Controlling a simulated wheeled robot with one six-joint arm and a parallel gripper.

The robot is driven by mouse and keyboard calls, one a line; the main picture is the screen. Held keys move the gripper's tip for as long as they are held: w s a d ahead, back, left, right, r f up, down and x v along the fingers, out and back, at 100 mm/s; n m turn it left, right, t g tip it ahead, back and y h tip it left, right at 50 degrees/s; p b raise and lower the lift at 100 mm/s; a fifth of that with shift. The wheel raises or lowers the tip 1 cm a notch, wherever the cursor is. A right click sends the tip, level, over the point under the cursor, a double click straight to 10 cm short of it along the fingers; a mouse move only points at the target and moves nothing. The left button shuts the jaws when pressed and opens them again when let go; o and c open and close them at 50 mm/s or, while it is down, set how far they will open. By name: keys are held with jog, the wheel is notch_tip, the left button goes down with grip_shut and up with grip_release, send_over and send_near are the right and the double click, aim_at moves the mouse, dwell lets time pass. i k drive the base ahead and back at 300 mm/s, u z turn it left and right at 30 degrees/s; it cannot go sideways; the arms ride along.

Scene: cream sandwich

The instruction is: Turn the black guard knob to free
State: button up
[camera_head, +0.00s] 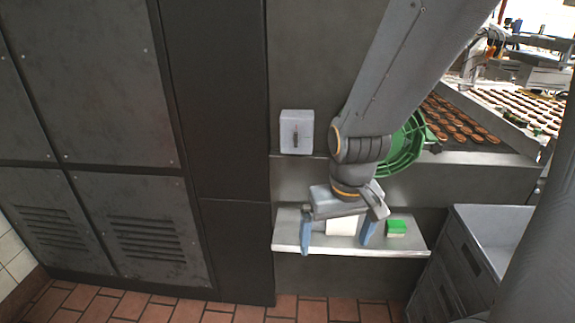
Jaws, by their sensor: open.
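A pale grey box (288,120) is mounted on the grey panel left of my arm. A small dark upright knob (296,139) shows on its front face; it is too small to tell its exact setting. A green ribbed round guard (413,150) is partly hidden behind my arm. My gripper (335,246) points down with its two blue fingers wide apart, in front of the shelf. It is below and right of the grey box and does not touch the knob.
The metal shelf (390,250) holds a white block (342,226), seen between my fingers, and a green block (396,228). Rows of brown cookies (460,124) lie behind at right. A grey drawer cabinet (462,255) stands at lower right. Dark cabinets (130,200) fill the left. Tiled floor shows below.

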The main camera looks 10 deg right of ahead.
aim_at(435, 149)
jog(key=z, duration=1.05)
